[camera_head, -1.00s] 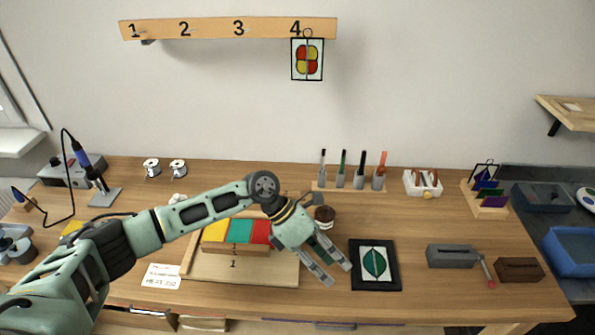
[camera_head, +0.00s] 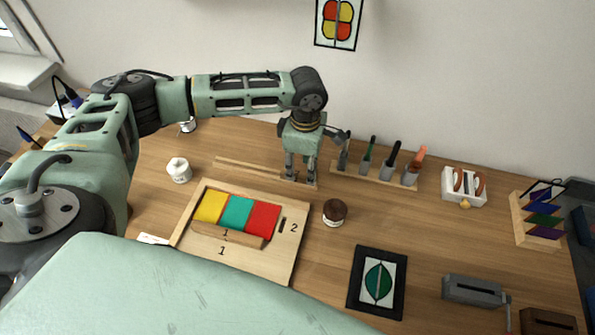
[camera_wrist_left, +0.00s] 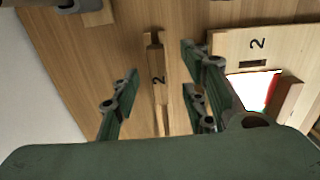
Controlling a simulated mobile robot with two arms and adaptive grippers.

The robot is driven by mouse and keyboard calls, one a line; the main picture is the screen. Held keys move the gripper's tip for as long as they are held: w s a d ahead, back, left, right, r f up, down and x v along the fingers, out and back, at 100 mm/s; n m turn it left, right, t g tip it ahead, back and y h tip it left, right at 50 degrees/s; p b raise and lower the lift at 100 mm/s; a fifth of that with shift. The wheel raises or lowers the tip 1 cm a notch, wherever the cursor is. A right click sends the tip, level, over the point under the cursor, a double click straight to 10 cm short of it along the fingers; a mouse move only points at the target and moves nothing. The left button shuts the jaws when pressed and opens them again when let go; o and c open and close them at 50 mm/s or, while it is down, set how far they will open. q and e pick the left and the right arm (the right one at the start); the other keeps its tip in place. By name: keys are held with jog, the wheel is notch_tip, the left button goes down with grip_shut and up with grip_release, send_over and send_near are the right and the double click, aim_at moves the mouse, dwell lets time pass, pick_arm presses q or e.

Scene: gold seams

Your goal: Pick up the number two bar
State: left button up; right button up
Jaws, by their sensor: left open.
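The number two bar (camera_head: 250,169) is a thin wooden strip lying on the bench behind the wooden board (camera_head: 288,262). In the left wrist view the bar (camera_wrist_left: 159,80) shows its printed 2. My left gripper (camera_head: 299,177) points down over the bar's right part, and it is open. In the left wrist view its fingers (camera_wrist_left: 163,97) stand on either side of the bar, with gaps between. The board carries yellow, teal and red panes, a bar marked 1, and a dark slot beside a printed 2 (camera_head: 289,227). My right gripper is not in view.
A tool rack (camera_head: 375,176) stands close to the right of my left gripper. A dark brown jar (camera_head: 335,212) stands right of the board and a white pot (camera_head: 179,170) at its left. A black-framed leaf panel (camera_head: 377,282) lies farther right.

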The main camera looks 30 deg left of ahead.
aim_at(304, 175)
pick_arm(q)
jog(key=f+p, duration=0.1)
jog(key=f, duration=0.3)
jog(key=shift+w, duration=0.2)
grip_shut()
